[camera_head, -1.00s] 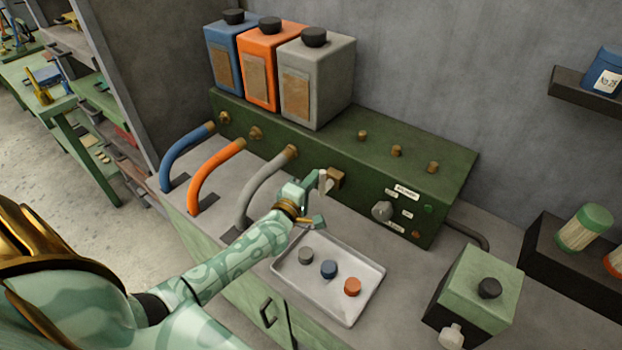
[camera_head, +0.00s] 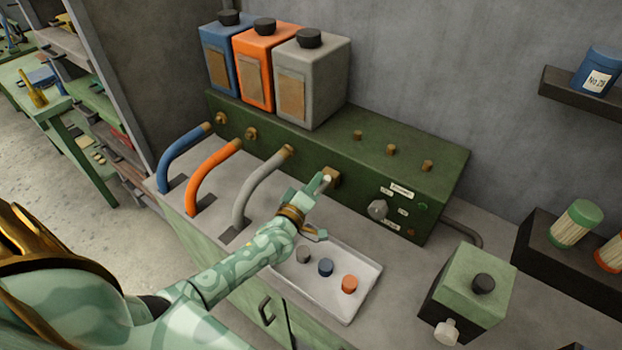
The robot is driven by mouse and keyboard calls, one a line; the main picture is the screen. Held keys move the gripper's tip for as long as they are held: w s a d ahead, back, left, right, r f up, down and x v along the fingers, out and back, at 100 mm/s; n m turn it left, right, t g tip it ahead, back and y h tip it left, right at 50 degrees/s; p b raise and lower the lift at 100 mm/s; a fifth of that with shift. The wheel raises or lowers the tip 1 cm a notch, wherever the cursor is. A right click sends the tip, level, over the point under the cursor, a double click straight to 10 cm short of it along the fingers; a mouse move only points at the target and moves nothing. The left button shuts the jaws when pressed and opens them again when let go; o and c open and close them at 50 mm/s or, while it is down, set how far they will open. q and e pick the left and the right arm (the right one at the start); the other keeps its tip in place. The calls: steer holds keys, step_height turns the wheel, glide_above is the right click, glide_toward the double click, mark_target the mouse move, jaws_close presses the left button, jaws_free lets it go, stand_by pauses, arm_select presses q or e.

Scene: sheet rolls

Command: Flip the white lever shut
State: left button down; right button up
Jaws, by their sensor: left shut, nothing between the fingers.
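The white lever (camera_head: 327,179) is at the brass-coloured block (camera_head: 332,177) on the front of the green machine (camera_head: 290,150). Only a small pale part of it shows; my gripper hides the rest, so I cannot tell its full angle. My left gripper (camera_head: 318,184) is shut and empty, with its fingertips right at the lever. I cannot tell whether they touch it. My right gripper is not in view.
A tray (camera_head: 345,312) with grey, blue and orange caps lies just below my gripper. Blue, orange and grey hoses (camera_head: 262,182) curve down at the left. A knob (camera_head: 377,209) is to the right. A green-topped box (camera_head: 470,280) stands at the front right.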

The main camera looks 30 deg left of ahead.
arm_select(q)
steer(key=m, duration=0.1)
steer(key=d+m, duration=0.1)
steer(key=m, duration=0.1)
steer(key=d+m, duration=0.1)
steer(key=m, duration=0.1)
steer(key=shift+s+d+f+h, duration=0.1)
steer(key=shift+f+h, duration=0.2)
steer(key=shift+f, duration=0.1)
steer(key=m, duration=0.2)
steer(key=d+f+m+h, duration=0.1)
steer(key=m, duration=0.3)
steer(key=shift+s+d+f+t+b, duration=0.1)
steer(key=shift+d+f+t+b, duration=0.2)
steer(key=shift+d+t+b, duration=0.1)
step_height(320, 180, up, 4)
steer(key=r+p, duration=0.1)
steer(key=p, duration=0.3)
steer(key=s+a+f, duration=0.1)
steer(key=s+f, duration=0.1)
steer(key=s, duration=0.7)
steer(key=shift+a+f, duration=0.2)
steer(key=shift+f, duration=0.1)
